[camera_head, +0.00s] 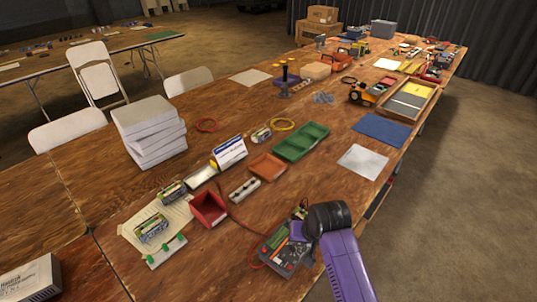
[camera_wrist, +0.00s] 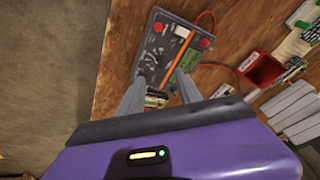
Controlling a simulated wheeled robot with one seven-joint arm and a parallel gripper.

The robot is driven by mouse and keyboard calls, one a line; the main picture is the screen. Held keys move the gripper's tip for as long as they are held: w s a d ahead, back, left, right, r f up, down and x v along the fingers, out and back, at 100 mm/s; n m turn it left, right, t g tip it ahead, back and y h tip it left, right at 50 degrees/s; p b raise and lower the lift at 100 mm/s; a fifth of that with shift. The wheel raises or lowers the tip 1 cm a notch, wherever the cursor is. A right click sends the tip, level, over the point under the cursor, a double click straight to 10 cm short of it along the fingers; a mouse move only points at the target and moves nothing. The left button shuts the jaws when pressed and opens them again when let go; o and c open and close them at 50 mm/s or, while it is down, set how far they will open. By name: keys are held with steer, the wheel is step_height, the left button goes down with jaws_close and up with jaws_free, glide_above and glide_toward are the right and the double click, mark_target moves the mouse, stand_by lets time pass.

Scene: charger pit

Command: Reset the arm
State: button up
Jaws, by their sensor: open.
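My arm reaches in from the lower right in the head view, and my gripper (camera_head: 298,229) is over the table's near right part, partly hidden by the arm. In the wrist view my gripper (camera_wrist: 160,74) has two grey fingers spread apart with nothing clearly held between them. A dark grey charger-like box (camera_head: 277,257) with red knobs lies just beyond the fingertips; it also shows in the wrist view (camera_wrist: 150,65). Small striped items (camera_wrist: 156,97) show between the fingers. I cannot tell whether the fingers touch the box.
A red open bin (camera_head: 209,209), green battery-like packs (camera_head: 151,228), a white block with black spots (camera_head: 244,190), an orange tray (camera_head: 267,167) and a green tray (camera_head: 301,142) stand nearby. A white stack (camera_head: 150,130) stands left. Bare wood (camera_head: 200,265) lies in front; floor lies right.

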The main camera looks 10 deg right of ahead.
steer(key=shift+w, duration=0.1)
step_height(320, 180, up, 8)
steer(key=w+n+t, duration=0.1)
steer(key=w+t, duration=0.2)
steer(key=t, duration=0.5)
steer(key=s+r+n+t+b, duration=0.1)
steer(key=s+r+b, duration=0.1)
steer(key=s, duration=2)
steer(key=s+r+n+t+b, duration=0.1)
steer(key=s+r+b, duration=0.1)
steer(key=s, duration=1.9)
steer(key=shift+s+r+h+b, duration=0.3)
steer(key=shift+s+r+b, duration=0.1)
steer(key=shift+b, duration=0.45)
